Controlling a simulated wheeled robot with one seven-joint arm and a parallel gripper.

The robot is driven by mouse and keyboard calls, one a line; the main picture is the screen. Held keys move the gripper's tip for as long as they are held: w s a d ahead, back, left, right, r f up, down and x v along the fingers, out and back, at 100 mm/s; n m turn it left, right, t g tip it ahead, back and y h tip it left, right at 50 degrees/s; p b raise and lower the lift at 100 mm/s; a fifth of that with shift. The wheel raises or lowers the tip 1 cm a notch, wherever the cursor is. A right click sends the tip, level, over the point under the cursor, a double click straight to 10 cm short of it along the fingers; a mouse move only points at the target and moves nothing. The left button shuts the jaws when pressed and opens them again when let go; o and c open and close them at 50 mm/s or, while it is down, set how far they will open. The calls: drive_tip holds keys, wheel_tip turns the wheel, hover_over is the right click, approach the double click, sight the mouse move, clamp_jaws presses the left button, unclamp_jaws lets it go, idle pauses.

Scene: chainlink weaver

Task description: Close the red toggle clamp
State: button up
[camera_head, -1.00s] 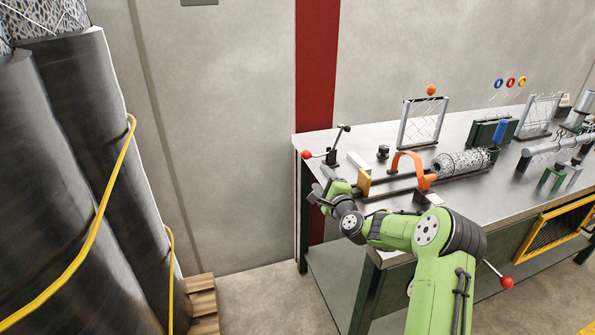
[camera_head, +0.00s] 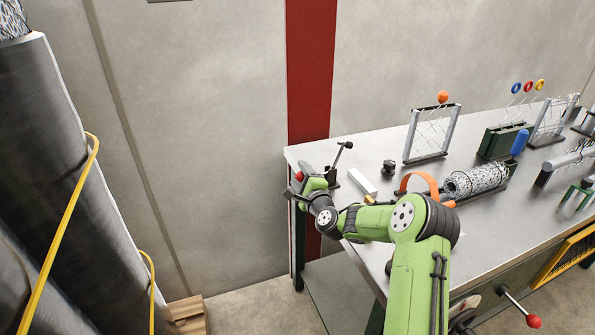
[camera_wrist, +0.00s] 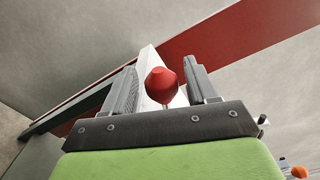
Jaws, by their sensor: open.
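The toggle clamp (camera_head: 333,178) stands at the left back corner of the steel bench, with a dark arm rising to a black tip. Its red ball knob (camera_head: 299,176) is out past the bench's left edge, right at my gripper (camera_head: 299,188). In the wrist view the red knob (camera_wrist: 163,86) shows between the two grey fingers of my gripper (camera_wrist: 162,72). The fingers are apart, with a visible gap on the right side of the knob. My gripper and forearm hide part of the clamp's handle and base.
The bench (camera_head: 478,225) holds a mesh roll (camera_head: 475,180), an orange arch (camera_head: 420,180), a wire frame (camera_head: 432,135) and a black knob (camera_head: 389,167). Another red ball (camera_head: 534,321) on a rod juts from the bench front. Black rolls (camera_head: 45,150) stand at left.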

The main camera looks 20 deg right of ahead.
drive_tip(key=shift+s+r, duration=0.2)
drive_tip(key=shift+s, duration=0.05)
drive_tip(key=shift+c, duration=1)
drive_tip(key=shift+w+f, duration=0.1)
drive_tip(key=shift+f, duration=0.05)
clamp_jaws()
